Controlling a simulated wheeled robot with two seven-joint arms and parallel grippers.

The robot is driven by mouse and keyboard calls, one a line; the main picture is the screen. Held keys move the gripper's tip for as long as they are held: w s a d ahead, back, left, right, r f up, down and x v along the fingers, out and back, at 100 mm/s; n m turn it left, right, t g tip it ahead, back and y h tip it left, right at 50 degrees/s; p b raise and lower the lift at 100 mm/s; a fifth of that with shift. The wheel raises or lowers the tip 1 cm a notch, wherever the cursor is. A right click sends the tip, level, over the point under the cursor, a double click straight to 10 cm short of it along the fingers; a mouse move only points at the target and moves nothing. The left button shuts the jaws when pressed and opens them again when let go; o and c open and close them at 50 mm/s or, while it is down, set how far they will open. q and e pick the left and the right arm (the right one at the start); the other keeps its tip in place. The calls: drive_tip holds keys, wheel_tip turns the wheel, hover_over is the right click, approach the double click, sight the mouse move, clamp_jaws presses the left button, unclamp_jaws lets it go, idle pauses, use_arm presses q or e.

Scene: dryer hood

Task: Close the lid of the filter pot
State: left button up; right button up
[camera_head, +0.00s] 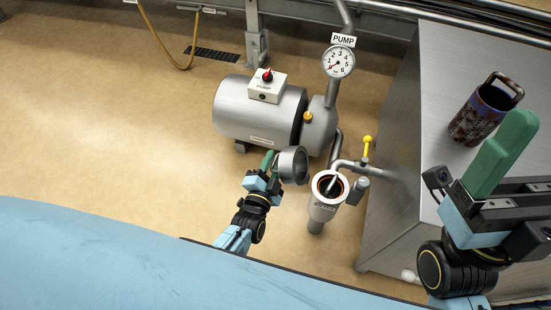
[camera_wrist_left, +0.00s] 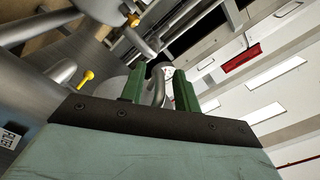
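The filter pot (camera_head: 316,212) is a pale metal cup with an open top, showing a dark inside, a reddish ring and a light rod-like piece. Its grey round lid (camera_head: 293,165) stands raised on the pot's left side, off the opening. My left gripper (camera_head: 268,161) is at the lid's left side. In the left wrist view its green fingers (camera_wrist_left: 160,88) are apart, with a curved grey bar (camera_wrist_left: 158,86) between them; gaps show, and contact is not clear. My right gripper (camera_head: 505,143) is raised at the right; its fingers overlap in view.
A pump tank (camera_head: 240,108) with a switch box (camera_head: 266,86) stands behind the lid. A gauge (camera_head: 338,62) and a yellow-handled valve (camera_head: 367,146) are near the pot. Floor on the left is clear.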

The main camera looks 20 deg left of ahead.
use_arm(q)
clamp_jaws()
drive_tip(key=shift+r, duration=0.1)
idle(0.4)
